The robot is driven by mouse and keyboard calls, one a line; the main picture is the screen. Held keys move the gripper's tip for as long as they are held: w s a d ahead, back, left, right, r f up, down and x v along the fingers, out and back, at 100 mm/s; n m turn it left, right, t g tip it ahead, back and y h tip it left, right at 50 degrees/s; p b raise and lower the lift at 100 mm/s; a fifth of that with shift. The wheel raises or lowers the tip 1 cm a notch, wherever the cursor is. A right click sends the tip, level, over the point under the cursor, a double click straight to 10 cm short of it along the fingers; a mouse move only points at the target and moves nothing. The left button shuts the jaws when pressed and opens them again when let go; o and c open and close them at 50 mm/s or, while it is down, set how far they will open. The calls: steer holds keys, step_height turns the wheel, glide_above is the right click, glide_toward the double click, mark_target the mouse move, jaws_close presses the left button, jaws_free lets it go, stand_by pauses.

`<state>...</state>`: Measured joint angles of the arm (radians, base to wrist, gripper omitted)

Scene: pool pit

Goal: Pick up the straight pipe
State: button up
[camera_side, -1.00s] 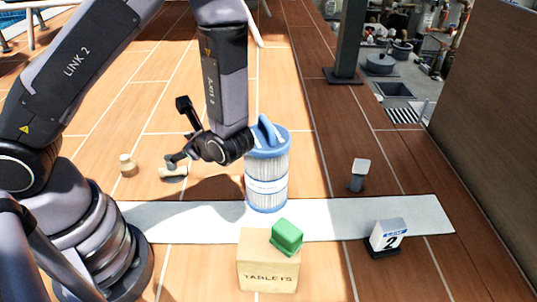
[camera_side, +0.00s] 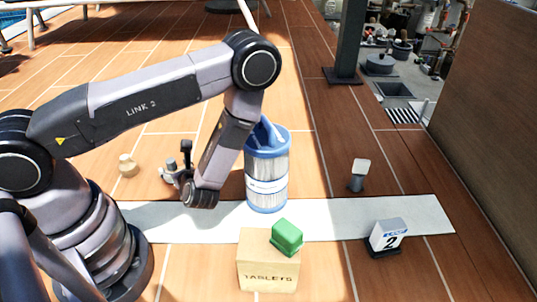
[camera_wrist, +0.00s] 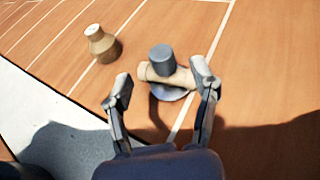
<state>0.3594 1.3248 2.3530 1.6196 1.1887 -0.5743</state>
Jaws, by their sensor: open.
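A tan tubular piece (camera_wrist: 181,78) lies on the deck in the wrist view, ahead of and between my fingertips. A grey cylinder covers its middle and a grey disc shows under it, so I cannot tell whether it is a plain straight pipe or a fitting. My gripper (camera_wrist: 161,79) is open, with one finger on each side and nothing held. I cannot tell whether the right fingertip touches the piece. In the side view my gripper (camera_side: 178,174) is low over the deck, left of the filter cartridge, and mostly hides the piece.
A tan fitting with a pale top (camera_wrist: 103,45) stands to the left; it also shows in the side view (camera_side: 128,166). A blue-and-white filter cartridge (camera_side: 267,185) stands close right of my arm. A tablets box (camera_side: 268,263) with a green block (camera_side: 287,236) is nearer the camera.

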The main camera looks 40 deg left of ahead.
mark_target(172, 163)
steer(key=x, duration=0.5)
steer(key=shift+w+f, duration=0.1)
steer(key=shift+c, duration=0.3)
jaws_close()
